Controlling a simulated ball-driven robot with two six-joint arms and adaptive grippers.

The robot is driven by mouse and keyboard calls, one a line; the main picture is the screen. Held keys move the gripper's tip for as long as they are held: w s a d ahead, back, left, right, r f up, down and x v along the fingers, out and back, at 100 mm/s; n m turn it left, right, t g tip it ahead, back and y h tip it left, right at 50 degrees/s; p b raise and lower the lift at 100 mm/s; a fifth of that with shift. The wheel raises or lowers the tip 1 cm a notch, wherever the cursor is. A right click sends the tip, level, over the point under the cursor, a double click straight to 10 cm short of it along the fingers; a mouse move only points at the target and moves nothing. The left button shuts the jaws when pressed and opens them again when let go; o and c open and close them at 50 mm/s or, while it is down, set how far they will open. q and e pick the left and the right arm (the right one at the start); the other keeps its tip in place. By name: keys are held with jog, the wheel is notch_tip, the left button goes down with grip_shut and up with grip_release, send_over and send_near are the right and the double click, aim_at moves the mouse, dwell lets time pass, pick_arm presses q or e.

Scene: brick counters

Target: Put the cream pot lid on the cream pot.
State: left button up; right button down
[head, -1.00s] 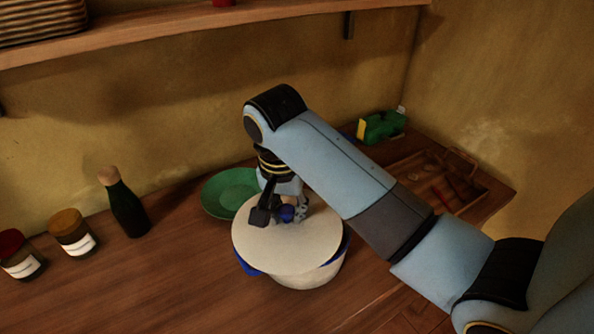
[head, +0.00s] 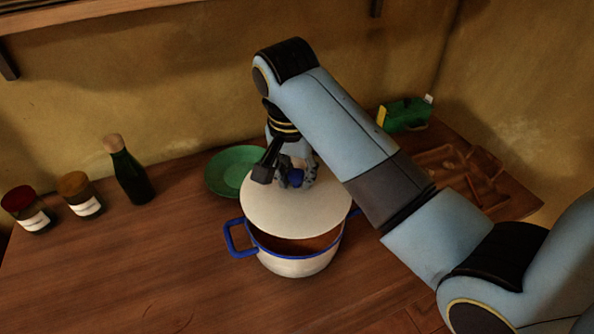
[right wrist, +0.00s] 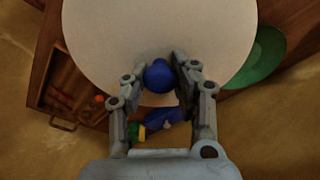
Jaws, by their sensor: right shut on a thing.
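The cream pot lid (head: 290,216) is a pale disc with a blue knob (head: 296,178). My right gripper (head: 287,180) is shut on that knob and holds the lid above and toward the back of the pot. The cream pot (head: 298,266) stands on the wooden counter, with a blue rim and a blue handle at its left. Its front opening shows, with a brown inside; the lid hides the back part. In the right wrist view the lid (right wrist: 160,35) fills the top middle, with the knob (right wrist: 160,75) between the fingers. My left gripper is out of view.
A green plate (head: 225,172) lies behind the lid. A dark bottle (head: 130,175) and two jars (head: 80,195) stand at the left. A wooden tray (head: 470,180) and a green object (head: 405,115) are at the right. The front left counter is clear.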

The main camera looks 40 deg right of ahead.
aim_at(295, 188)
jog(key=shift+a+f+b, duration=0.1)
jog(key=shift+f+b, duration=0.4)
jog(key=shift+f, duration=2.15)
jog(key=shift+f+p, duration=0.15)
jog(key=shift+p, duration=0.45)
jog(key=shift+f, duration=0.4)
dwell(0.4)
jog(key=c, duration=0.5)
grip_release()
jog(key=shift+r, duration=3.5)
